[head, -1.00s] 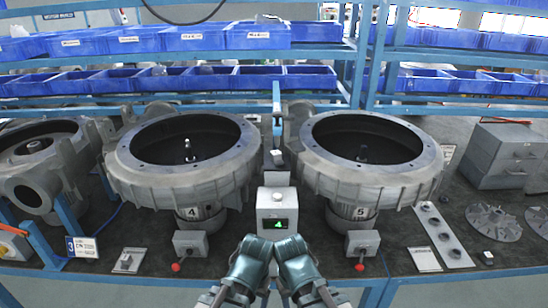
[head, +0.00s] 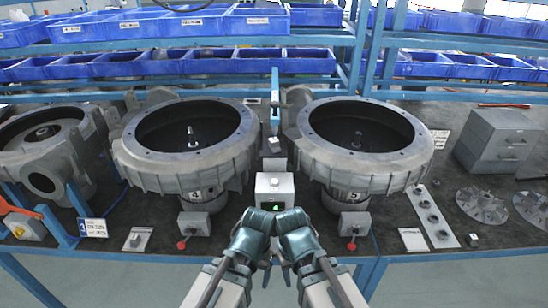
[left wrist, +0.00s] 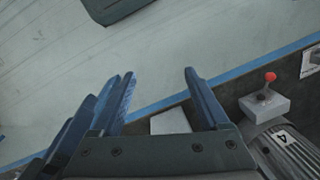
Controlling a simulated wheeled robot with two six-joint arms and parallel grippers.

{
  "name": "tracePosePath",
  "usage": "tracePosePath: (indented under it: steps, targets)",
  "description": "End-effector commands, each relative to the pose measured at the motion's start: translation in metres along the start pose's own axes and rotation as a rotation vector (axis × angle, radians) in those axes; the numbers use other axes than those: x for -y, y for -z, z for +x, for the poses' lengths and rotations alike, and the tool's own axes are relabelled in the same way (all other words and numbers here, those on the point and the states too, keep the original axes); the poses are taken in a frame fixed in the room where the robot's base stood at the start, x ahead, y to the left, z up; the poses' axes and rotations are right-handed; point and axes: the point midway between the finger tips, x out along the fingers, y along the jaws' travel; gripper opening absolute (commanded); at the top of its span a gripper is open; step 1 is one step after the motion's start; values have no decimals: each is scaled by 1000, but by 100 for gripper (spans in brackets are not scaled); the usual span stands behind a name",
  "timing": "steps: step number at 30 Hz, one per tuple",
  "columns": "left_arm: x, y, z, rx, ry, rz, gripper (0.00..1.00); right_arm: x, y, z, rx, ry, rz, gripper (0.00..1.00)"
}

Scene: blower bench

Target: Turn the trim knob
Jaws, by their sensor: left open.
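A light grey control box (head: 274,184) with a small green display stands at the bench front between two large blowers. A small raised piece, perhaps the trim knob, shows on its top; it is too small to be sure. My left gripper (head: 258,218) and my right gripper (head: 291,218) are side by side just in front of the box, covering its lower front. The right jaws are hidden from view. In the left wrist view, my left gripper (left wrist: 158,80) is open, with nothing held between the fingers. A pale block (left wrist: 170,121) shows beyond its palm; I cannot tell whether it is the control box.
Blower 4 (head: 183,170) and blower 5 (head: 357,172) flank the box. Switch boxes stand before them, left (head: 194,223) and right (head: 354,224); the left one's red-tipped lever also shows in the left wrist view (left wrist: 270,76). A blue post (head: 275,98) rises behind. Floor in front is clear.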

Motion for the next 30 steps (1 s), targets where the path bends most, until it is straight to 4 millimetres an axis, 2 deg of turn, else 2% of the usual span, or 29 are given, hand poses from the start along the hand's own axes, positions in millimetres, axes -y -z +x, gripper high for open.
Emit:
tracePosePath:
  steps: [9,16,30]
  targets:
    - [-3,28,-18,-64,-77,-10,78,-2,-1,-18,0,0,0,50]
    - [-5,59,-39,-138,-157,-25,78,-3,-2,-35,0,0,0,50]
    - [0,129,-94,-322,-330,-85,78,-7,-4,-73,0,0,0,50]
